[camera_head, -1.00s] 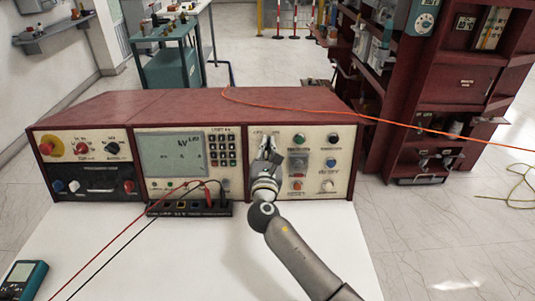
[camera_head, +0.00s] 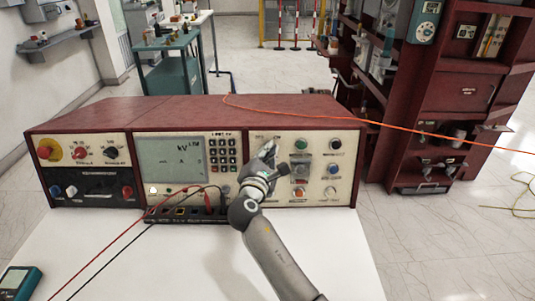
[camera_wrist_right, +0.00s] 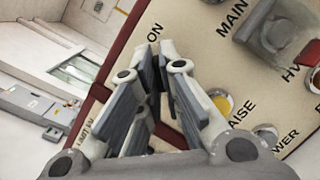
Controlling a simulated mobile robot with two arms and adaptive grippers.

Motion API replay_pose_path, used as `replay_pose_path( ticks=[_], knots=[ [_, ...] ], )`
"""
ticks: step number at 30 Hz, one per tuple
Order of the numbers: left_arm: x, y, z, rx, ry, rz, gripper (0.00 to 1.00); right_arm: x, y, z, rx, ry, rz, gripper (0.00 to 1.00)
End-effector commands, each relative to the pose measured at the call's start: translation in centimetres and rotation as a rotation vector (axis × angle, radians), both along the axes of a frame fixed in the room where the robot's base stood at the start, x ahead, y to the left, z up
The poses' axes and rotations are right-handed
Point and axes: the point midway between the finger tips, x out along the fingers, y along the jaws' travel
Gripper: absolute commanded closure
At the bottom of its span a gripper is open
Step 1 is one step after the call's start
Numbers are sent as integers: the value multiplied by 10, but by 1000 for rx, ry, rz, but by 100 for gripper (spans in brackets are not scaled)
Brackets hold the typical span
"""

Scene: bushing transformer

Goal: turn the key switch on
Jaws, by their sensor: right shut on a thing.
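The control panel (camera_head: 316,170) is the cream right-hand section of a long dark red console. My right gripper (camera_head: 269,149) is at the upper left of this panel, tilted to the right, with its fingers closed together at the panel face. In the right wrist view its fingers (camera_wrist_right: 166,55) converge beside the printed "ON" label. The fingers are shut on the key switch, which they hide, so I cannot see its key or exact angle. My left gripper is not in view.
A grey block-shaped switch (camera_head: 300,169) and several coloured buttons sit right of the gripper. A screen (camera_head: 171,157) and keypad (camera_head: 222,151) are to its left. Red and black leads run to a black terminal strip (camera_head: 185,215). An orange cable (camera_head: 400,127) crosses behind.

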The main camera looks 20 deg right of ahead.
Motion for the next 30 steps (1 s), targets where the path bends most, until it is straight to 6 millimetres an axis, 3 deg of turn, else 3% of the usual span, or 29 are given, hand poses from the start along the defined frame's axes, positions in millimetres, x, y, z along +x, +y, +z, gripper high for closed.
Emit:
replay_pose_path(
  ticks=[13, 14, 18, 30],
  knots=[
    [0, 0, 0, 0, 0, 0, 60, 0, 1, -2, 14, 0, -1, 100],
    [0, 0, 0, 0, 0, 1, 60, 0, 1, -2, 14, 0, -1, 91],
    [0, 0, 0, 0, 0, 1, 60, 0, 0, -1, 12, 0, -2, 73],
    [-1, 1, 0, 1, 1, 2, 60, -5, 3, -1, 10, -1, -1, 72]
  ],
)
